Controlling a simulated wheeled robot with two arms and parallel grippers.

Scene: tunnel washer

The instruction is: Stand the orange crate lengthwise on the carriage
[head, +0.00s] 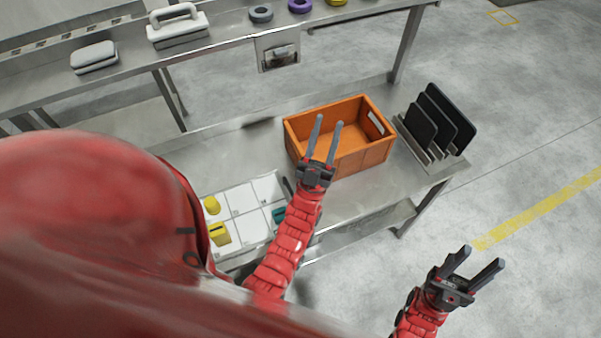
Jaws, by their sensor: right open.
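The orange crate (366,159) lies open side up on the lower steel bench, with a hand hole in its right end. My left gripper (329,122) reaches over the crate's near left part. Its two fingers are apart, with crate showing between them. I cannot tell whether they touch the crate. My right gripper (484,256) is open and empty, in front of and to the right of the bench, over the floor. I cannot pick out the carriage with certainty; my red body hides much of the lower left.
A rack with dark plates (443,116) stands close right of the crate. A white divided tray (243,199) with yellow and teal pieces is left of my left arm. The higher back shelf (215,48) holds rings and a handled block (178,28). Floor at right is clear.

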